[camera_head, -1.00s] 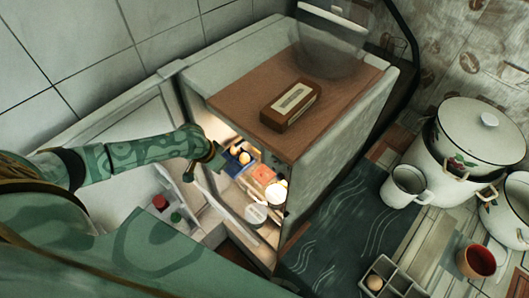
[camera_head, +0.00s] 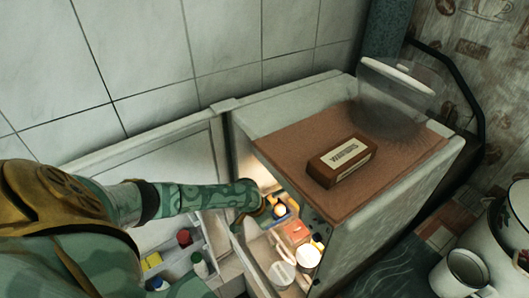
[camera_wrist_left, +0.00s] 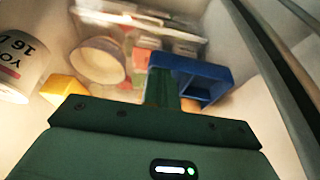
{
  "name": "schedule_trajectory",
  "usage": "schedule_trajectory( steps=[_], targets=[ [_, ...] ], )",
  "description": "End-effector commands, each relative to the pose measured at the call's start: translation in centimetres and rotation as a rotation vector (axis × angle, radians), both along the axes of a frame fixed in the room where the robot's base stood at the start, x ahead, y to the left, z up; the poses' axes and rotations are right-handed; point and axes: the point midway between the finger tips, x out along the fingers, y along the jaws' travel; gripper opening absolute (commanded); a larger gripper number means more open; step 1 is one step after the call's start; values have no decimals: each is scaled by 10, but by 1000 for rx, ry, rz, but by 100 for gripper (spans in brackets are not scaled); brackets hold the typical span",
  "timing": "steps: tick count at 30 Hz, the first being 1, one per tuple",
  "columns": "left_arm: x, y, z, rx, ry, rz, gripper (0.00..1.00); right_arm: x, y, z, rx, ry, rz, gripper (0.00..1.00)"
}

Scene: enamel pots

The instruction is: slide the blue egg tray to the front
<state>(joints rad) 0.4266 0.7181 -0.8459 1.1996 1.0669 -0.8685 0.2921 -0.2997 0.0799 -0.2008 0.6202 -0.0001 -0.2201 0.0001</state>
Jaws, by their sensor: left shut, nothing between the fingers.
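The blue egg tray (camera_head: 292,203) is inside the open, lit fridge, with an egg (camera_head: 279,211) showing in it. My left gripper (camera_head: 266,207) reaches into the fridge at the tray's left side and partly hides it. In the left wrist view, the tray (camera_wrist_left: 212,72) stands just beyond the shut, empty green fingers (camera_wrist_left: 162,88), which overlap its left part. I cannot tell whether they touch it. My right gripper is not in view.
A salmon-coloured box (camera_head: 294,232) and round white-lidded tubs (camera_head: 282,275) stand beside the tray. The wrist view shows a bowl (camera_wrist_left: 97,60) and a yellow block (camera_wrist_left: 65,91). The open fridge door (camera_head: 150,180) is at left; a brown box (camera_head: 341,162) sits on top.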

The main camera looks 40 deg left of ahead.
Motion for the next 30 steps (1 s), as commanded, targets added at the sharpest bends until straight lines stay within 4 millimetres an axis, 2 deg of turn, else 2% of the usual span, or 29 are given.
schedule_trajectory(
  steps=[7, 13, 19, 30],
  targets=[
    [-6, 2, 3, 0, 1, 0, 0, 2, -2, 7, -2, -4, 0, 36],
    [-50, 15, 8, 2, 4, 1, 0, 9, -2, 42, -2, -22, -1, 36],
    [-85, 25, 4, 0, 1, 0, 0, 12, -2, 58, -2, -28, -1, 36],
    [-92, 26, -1, 1, 3, -1, 0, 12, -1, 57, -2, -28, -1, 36]
  ],
)
